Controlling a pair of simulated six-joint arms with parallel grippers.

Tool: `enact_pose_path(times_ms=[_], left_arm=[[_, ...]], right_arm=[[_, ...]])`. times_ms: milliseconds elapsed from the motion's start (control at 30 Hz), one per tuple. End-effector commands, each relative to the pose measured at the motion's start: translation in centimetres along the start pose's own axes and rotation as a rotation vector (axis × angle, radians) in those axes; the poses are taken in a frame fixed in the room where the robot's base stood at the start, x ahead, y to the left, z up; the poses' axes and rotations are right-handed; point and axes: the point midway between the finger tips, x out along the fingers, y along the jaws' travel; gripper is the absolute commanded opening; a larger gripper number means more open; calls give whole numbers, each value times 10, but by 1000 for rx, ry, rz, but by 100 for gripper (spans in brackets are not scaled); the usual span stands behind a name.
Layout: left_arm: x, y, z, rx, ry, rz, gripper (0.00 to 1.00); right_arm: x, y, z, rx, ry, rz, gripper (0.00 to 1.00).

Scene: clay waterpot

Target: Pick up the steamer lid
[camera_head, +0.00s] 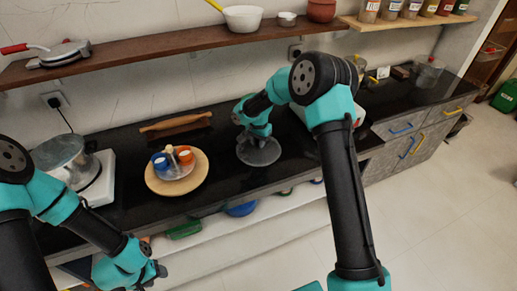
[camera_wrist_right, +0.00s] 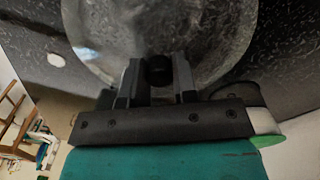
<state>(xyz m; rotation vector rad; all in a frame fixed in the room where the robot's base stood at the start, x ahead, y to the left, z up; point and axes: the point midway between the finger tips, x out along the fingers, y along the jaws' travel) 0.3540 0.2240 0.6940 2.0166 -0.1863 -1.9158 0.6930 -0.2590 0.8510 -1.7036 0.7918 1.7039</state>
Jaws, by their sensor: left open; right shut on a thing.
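The steamer lid (camera_head: 262,156) is a round grey metal disc over the dark counter, right of the round wooden board. My right gripper (camera_head: 255,139) reaches down to it from above. In the right wrist view the lid (camera_wrist_right: 110,25) fills the top middle, and my right gripper (camera_wrist_right: 157,72) is shut on its small black knob. I cannot tell whether the lid touches the counter. The metal steamer pot (camera_head: 62,160) stands on a white cooker (camera_head: 98,185) at the left. My left gripper (camera_head: 140,277) is open and empty at the bottom left, in front of the counter.
A round wooden board (camera_head: 198,188) holds a plate with orange and blue cups. A rolling pin (camera_head: 176,123) lies behind it. A shelf (camera_head: 150,47) runs along the wall above. Dark counter (camera_head: 225,185) is bare between the board and the lid.

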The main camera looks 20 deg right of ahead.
Motion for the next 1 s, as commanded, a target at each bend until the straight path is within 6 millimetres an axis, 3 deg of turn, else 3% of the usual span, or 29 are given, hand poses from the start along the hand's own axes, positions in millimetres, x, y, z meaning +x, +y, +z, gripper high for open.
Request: enact_pose_path(times_ms=[367, 667, 1000], left_arm=[[0, 0, 0, 0, 0, 0, 50], [0, 0, 0, 0, 0, 0, 50], [0, 0, 0, 0, 0, 0, 50]], right_arm=[[-6, 0, 0, 0, 1, -1, 0], [-36, -1, 0, 0, 2, -3, 0], [-41, 24, 42, -3, 0, 0, 0]])
